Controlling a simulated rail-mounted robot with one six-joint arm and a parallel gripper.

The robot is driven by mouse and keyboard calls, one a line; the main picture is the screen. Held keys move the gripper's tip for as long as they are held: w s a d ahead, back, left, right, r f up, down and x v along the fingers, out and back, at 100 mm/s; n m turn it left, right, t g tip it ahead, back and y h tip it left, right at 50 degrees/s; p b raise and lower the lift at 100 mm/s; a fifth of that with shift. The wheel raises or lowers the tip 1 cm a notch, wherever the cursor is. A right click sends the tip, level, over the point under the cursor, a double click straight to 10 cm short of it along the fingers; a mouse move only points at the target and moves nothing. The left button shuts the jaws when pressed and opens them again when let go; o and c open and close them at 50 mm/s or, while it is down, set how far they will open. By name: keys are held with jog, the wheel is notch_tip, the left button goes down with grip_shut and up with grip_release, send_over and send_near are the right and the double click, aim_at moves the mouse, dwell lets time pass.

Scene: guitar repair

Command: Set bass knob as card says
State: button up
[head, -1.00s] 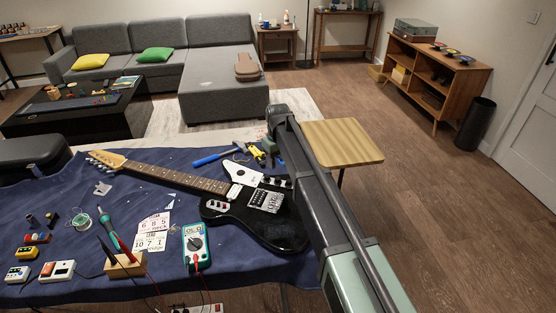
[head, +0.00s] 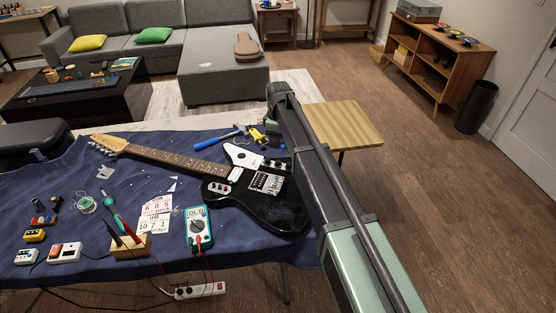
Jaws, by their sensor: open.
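A black electric guitar (head: 285,218) lies on the blue cloth, neck toward the upper left. Several small dark knobs (head: 272,164) show near its white pickguard (head: 241,155), close to my arm; which is the bass knob and how any is set is too small to tell. An upper white card (head: 157,204) reads about 6 8 5; a lower card (head: 153,225) reads about 10 7 1, with "bridge" under it. My arm crosses from the lower right over the guitar's right side.
A teal multimeter (head: 198,228), a wooden block (head: 130,248) holding tools, a solder spool (head: 86,205) and small pedals (head: 65,252) stand left of the guitar. A blue-handled hammer (head: 215,140) and yellow tool (head: 257,136) lie behind it. A wooden stool (head: 345,122) is right.

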aim_at(278, 161)
notch_tip(278, 161, down, 11)
jog(key=b, duration=1)
jog(key=shift+r, duration=0.25)
jog(key=shift+r, duration=0.1)
jog(key=shift+c, duration=0.5)
grip_shut()
jog(key=shift+m, duration=3)
